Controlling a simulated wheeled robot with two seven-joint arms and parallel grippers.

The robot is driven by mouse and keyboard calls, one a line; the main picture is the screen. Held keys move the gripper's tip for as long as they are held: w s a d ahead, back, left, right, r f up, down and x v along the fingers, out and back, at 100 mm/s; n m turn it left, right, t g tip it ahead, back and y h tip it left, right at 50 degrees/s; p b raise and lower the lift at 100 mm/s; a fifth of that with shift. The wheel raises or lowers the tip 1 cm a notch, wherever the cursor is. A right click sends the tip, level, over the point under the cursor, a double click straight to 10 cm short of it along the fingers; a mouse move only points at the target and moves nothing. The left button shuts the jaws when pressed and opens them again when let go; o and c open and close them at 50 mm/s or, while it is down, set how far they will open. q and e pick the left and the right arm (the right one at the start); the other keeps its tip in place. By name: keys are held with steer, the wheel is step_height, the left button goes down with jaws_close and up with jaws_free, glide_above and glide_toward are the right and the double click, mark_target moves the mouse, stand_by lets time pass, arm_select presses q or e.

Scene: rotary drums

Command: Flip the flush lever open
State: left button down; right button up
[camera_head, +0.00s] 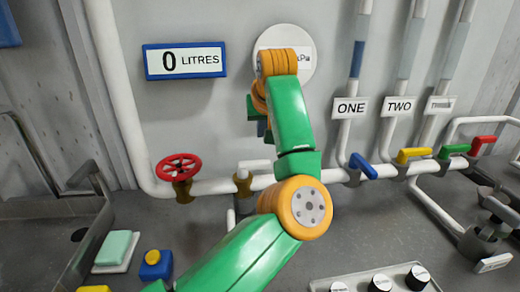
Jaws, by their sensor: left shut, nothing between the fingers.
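Several coloured levers sit along the white pipe on the right: a blue lever (362,166) below the ONE label, a yellow lever (413,155) below the TWO label, a green lever (454,150) and a red lever (482,144). No readable label shows which one is the flush lever. My left arm, green and orange, rises from the bottom centre in front of the wall. My left gripper (263,128) is shut and empty, small and partly hidden by the arm, left of all the levers and apart from them. My right gripper is out of view.
A red valve wheel (179,168) is on the pipe at left. A display reading 0 LITRES (185,61) and a round gauge (303,44), partly covered by my arm, are on the wall. A knob panel (376,280) stands at the front; a blue-based yellow button (154,263) is at lower left.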

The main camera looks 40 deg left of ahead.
mark_target(254, 169)
arm_select(q)
steer(key=f+p, duration=0.1)
steer(key=f, duration=0.1)
steer(key=w+a+f, duration=0.1)
steer(key=f, duration=0.2)
steer(key=w+a+f+p, duration=0.1)
steer(key=f, duration=0.2)
steer(key=shift+a+p, duration=0.25)
steer(key=shift+p, duration=0.1)
steer(key=shift+s+d, duration=0.25)
steer(key=shift+d, duration=0.1)
steer(key=shift+a+f, duration=0.1)
steer(key=shift+a, duration=0.05)
